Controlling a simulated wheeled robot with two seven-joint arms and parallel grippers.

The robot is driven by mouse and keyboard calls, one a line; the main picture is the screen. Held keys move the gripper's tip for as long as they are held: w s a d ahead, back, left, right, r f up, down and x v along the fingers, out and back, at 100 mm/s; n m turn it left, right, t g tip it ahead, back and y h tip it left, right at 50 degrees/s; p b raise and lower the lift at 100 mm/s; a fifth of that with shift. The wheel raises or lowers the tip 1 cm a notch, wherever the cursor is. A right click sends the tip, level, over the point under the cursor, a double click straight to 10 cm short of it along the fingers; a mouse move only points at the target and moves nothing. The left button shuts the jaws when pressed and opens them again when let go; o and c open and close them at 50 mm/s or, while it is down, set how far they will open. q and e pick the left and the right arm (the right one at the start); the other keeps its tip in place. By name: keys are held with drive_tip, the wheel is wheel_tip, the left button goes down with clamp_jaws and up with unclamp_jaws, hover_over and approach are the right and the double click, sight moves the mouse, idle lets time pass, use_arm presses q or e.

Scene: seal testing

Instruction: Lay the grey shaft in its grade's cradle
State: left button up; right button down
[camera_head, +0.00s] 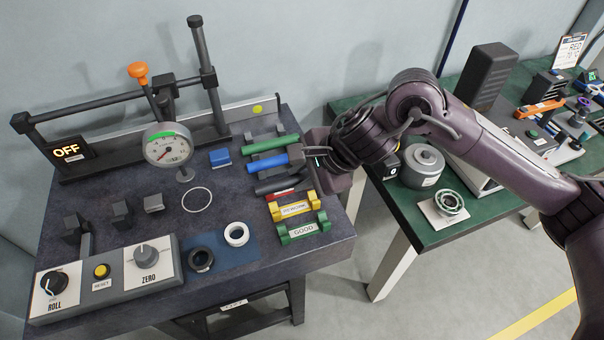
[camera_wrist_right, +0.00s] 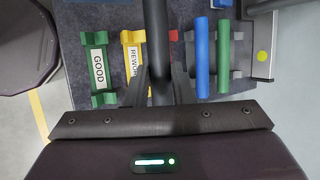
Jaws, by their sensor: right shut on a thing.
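The dark grey shaft (camera_head: 274,184) is held in my right gripper (camera_wrist_right: 158,92), its free length pointing left over the bench in the head view. In the right wrist view the shaft (camera_wrist_right: 156,40) runs up from between the fingers, over the yellow and red cradles. The red cradle (camera_head: 283,195) is partly hidden beneath it. The yellow REWORK cradle (camera_head: 293,209) and green GOOD cradle (camera_head: 303,229) lie empty in front. The shaft looks raised above the cradles; its exact height is unclear. My left gripper is out of view.
A blue shaft (camera_head: 267,163) and a green shaft (camera_head: 271,144) lie on a rack just behind. A dial gauge (camera_head: 168,147), an OFF display (camera_head: 67,150), two rings on a blue mat (camera_head: 238,257) and a knob panel (camera_head: 100,277) are further left.

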drive_tip(key=shift+f+b, duration=1.4)
drive_tip(key=shift+f, duration=1)
drive_tip(key=shift+f+b, duration=0.55)
drive_tip(key=shift+b, duration=0.15)
drive_tip(key=shift+f+b, duration=0.25)
drive_tip(key=shift+b, duration=0.15)
drive_tip(key=c, duration=1.2)
unclamp_jaws()
drive_tip(key=shift+c, duration=0.2)
drive_tip(key=shift+o, duration=0.4)
drive_tip(key=shift+f, duration=0.15)
drive_tip(key=shift+b+v, duration=0.5)
drive_tip(key=shift+v, duration=3.5)
